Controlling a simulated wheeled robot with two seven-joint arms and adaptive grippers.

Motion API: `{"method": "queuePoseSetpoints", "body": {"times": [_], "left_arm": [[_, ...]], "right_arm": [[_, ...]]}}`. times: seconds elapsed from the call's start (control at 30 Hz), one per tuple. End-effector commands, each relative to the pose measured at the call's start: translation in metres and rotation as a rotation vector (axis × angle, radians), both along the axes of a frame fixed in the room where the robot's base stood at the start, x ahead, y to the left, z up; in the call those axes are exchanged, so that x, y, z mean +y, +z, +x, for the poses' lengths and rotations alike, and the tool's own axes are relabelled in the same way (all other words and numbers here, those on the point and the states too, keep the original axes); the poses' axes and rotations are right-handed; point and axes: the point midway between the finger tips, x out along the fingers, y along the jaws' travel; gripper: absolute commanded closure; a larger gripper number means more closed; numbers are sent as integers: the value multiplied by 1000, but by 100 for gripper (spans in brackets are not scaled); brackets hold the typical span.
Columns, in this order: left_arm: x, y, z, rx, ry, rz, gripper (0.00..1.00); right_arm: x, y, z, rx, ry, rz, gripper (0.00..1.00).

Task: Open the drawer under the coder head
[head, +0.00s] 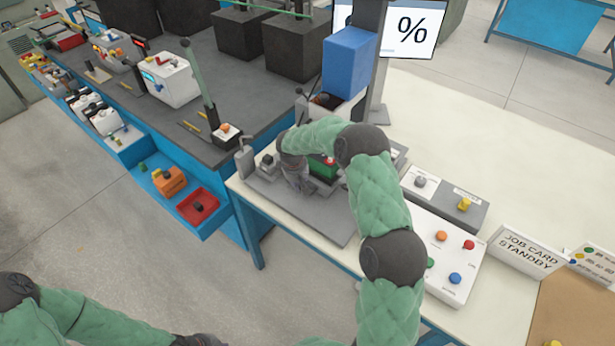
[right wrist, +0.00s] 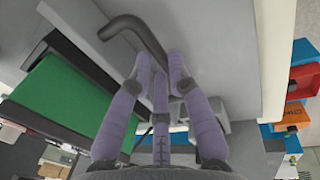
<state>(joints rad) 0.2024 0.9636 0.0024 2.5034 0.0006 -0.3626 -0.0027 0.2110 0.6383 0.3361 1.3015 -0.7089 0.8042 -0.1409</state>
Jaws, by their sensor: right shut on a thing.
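A blue box-shaped head (head: 349,62), which looks like the coder head, is fixed to a dark column above the pale table. My right gripper (head: 297,182) reaches down beside a green part (head: 322,167) below that head. In the right wrist view my right gripper's purple fingers (right wrist: 163,68) are shut on the end of a dark bent bar (right wrist: 135,30) beside a pale grey face. I cannot make out the drawer or any gap at it. My left arm comes in at the bottom left; a dark end (head: 200,341) is cut off by the frame.
A grey base plate (head: 318,219) lies under my right gripper. A button panel (head: 447,252) and a grey switch box (head: 445,196) stand to the right.

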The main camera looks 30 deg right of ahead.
Motion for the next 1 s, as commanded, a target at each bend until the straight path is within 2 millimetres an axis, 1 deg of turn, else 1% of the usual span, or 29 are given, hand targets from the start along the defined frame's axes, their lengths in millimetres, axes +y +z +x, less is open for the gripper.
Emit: {"method": "queuePoseSetpoints", "body": {"times": [0.03,0.1,0.2,0.3,0.43,0.7,0.73,0.8,1.0], "left_arm": [[0,-4,0,0,0,0,100],[0,-7,0,0,0,0,100],[0,-11,0,0,0,0,100],[0,-13,0,0,0,0,100],[0,-13,0,0,0,0,100],[0,-13,0,0,0,0,100],[0,-13,0,0,0,0,100],[0,-13,0,0,0,0,100],[0,-13,0,0,0,0,100]], "right_arm": [[18,-1,-7,2,8,1,100],[36,-1,-14,1,8,2,100],[58,-1,-23,0,6,1,100],[72,-1,-30,0,4,1,100],[79,0,-33,-1,2,0,100],[79,0,-33,-1,1,0,100],[79,0,-33,-1,1,0,75],[78,0,-32,-1,1,0,56],[78,0,-33,-1,1,0,56]]}}
